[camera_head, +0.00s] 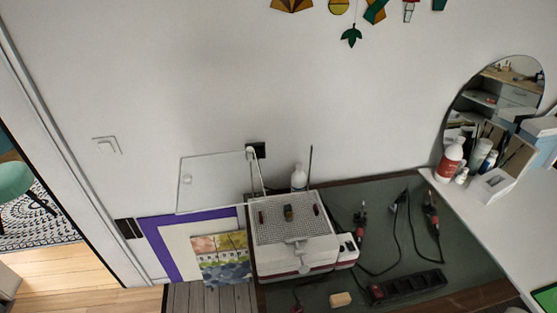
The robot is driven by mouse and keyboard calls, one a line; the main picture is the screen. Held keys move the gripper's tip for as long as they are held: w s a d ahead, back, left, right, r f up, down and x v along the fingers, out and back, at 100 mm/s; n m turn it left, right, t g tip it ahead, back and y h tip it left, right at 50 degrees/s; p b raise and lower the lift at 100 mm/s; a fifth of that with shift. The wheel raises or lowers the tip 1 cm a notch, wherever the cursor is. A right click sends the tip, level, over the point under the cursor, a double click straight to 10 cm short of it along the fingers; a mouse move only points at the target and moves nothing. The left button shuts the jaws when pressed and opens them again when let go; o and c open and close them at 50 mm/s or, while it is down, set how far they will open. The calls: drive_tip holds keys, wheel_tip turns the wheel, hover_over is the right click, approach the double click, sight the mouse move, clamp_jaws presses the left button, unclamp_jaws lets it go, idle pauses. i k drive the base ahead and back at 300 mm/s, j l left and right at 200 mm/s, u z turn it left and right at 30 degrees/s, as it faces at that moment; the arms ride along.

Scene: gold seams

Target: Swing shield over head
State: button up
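The shield (217,183) is a clear, thin-edged panel at the left of the middle, with a small round knob near its left edge. Its right side meets a pale bracket (254,170) that rises from behind the white grinder (292,262). The shield stands out to the left of the grinder, not over its grid top. The grinder's grid top (275,232) carries a small brown block-like piece (288,212) near its back and two dark red pieces beside it. What counts as the head is unclear at this size. My gripper is not in view.
The grinder stands on a green-topped workbench (450,236) with soldering irons (361,227), cables and a black power strip (412,284). A white bottle (298,177) and a thin upright rod stand behind it. A white shelf with bottles and a mirror is at right.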

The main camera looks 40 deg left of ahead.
sight(187, 179)
drive_tip(key=u, duration=2.05)
